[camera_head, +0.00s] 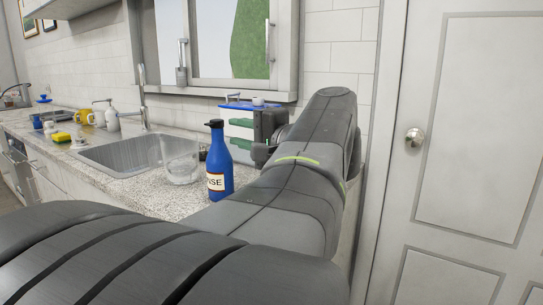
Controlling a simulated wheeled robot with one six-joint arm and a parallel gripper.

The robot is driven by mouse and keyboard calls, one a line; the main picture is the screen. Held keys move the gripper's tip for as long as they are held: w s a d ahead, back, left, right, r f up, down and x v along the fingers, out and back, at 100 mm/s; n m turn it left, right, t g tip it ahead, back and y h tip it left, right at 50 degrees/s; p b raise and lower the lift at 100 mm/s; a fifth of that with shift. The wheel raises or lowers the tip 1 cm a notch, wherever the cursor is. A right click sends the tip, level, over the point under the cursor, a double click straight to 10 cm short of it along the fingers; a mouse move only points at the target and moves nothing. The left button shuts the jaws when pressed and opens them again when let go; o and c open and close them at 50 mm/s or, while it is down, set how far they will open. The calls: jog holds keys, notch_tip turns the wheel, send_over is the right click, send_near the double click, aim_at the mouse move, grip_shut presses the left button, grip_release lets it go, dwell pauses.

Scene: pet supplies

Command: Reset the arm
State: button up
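My grey arm runs from the lower left up to the right and bends back near the wall. My gripper (264,127) is a dark shape at the arm's far end, by the back of the counter. It is seen small and partly covered by my arm, so its fingers cannot be made out. I cannot tell whether it is open or holds anything. A blue-topped object with pale and green parts (240,127) shows right beside it; whether they touch is unclear.
A blue bottle (216,165) and a clear glass container (181,163) stand on the counter (150,192) close to my arm. A sink (125,155), a yellow sponge (61,137) and mugs (83,117) lie further left. A white door (465,150) is at right.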

aim_at(210, 126)
jog(key=b+x, duration=0.1)
jog(key=x, duration=1.1)
jog(key=shift+w+a, duration=0.2)
jog(key=shift+a, duration=0.1)
jog(key=p+v, duration=0.1)
jog(key=v, duration=1.3)
jog(key=shift+m, duration=0.9)
jog(key=x, duration=0.4)
jog(key=p+x, duration=0.1)
jog(key=x, duration=0.4)
jog(key=r+p+x, duration=0.1)
jog(key=x, duration=0.4)
jog(key=shift+d, duration=0.1)
jog(key=shift+w+r+m+p, duration=0.1)
jog(key=shift+m+p, duration=0.3)
jog(key=shift+p, duration=0.2)
